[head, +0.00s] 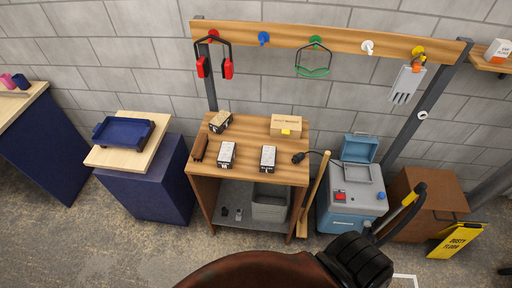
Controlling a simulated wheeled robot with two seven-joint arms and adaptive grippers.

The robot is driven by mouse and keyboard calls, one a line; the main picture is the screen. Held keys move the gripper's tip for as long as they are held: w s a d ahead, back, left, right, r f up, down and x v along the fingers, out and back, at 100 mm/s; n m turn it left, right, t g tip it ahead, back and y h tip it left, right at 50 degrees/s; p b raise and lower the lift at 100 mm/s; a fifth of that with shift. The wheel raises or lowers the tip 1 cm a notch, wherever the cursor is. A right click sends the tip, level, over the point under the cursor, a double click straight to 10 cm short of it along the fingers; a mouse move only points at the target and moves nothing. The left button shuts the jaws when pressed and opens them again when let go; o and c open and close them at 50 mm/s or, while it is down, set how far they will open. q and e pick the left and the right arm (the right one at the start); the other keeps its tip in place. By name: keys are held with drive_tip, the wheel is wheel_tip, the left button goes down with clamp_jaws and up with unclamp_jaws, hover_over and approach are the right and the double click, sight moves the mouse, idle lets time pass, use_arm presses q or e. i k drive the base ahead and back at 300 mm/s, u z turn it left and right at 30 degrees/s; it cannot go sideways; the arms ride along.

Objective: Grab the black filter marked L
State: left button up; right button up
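Three small dark-sided blocks with pale, marked tops stand on the wooden workbench (247,171) in the head view. One block (227,154) is at the front left and a similar block (268,158) stands to its right. A third block (220,122), more tan on top, lies turned at the back left. The markings are too small to read, so I cannot tell which one bears an L. No gripper is clearly visible, and none is seen at the blocks.
A cardboard box (285,125) and a brown piece (199,147) share the bench. A black plug (299,157) is at its right edge. A blue tray (123,132) is on the left stand. A grey-blue machine (351,197) and yellow sign (457,240) stand right.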

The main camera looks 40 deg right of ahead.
sight(268, 153)
drive_tip(key=i, duration=1.35)
drive_tip(key=z, duration=2.5)
